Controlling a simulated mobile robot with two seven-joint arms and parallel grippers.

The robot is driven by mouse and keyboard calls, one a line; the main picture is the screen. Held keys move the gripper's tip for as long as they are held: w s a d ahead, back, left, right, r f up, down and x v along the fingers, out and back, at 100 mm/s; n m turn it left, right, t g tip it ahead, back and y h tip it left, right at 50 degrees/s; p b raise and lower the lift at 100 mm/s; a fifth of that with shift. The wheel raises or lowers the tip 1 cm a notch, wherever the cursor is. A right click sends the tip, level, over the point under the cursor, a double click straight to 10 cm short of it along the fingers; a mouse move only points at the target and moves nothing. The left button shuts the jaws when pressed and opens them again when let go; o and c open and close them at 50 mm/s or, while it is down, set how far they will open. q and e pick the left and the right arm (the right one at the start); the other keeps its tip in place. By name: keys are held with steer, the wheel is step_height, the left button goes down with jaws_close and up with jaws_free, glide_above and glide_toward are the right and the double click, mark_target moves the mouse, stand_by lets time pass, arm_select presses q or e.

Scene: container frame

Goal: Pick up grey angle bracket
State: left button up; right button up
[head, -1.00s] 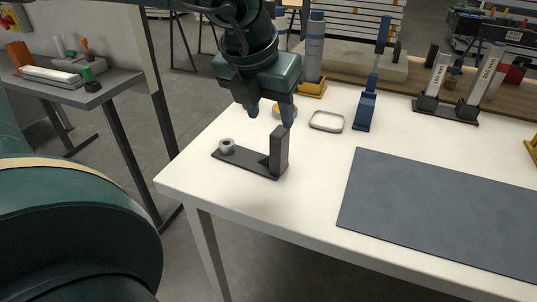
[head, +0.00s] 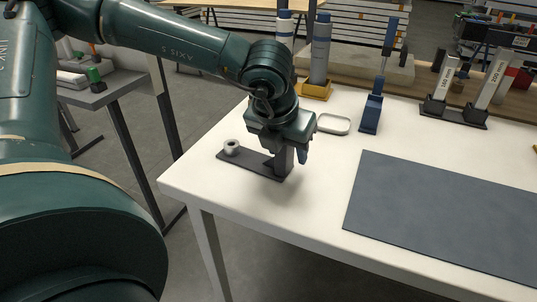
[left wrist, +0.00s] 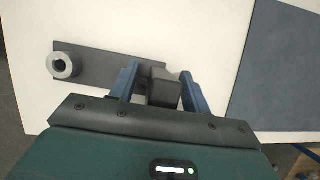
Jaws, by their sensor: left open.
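The grey angle bracket (head: 255,163) lies on the white table near its left corner. It has a flat dark plate and an upright block at its right end. A light grey ring (head: 232,147) sits on the plate's left end. My left gripper (head: 284,147) is over the upright, partly hiding its top. In the left wrist view the bracket's plate (left wrist: 98,62) runs left from the gripper, with the ring (left wrist: 63,65) at its far end. The open left fingers (left wrist: 160,88) stand on either side of the upright, with a gap visible. My right gripper is not in view.
A dark grey mat (head: 440,210) covers the right of the white table (head: 320,220). A small tray (head: 333,124), a blue stand (head: 372,112) and a holder with labelled pieces (head: 455,115) stand behind. The table in front of the bracket is clear.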

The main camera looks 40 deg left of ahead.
arm_select(q)
steer(key=shift+c, duration=0.2)
jaws_close()
stand_by(0.5)
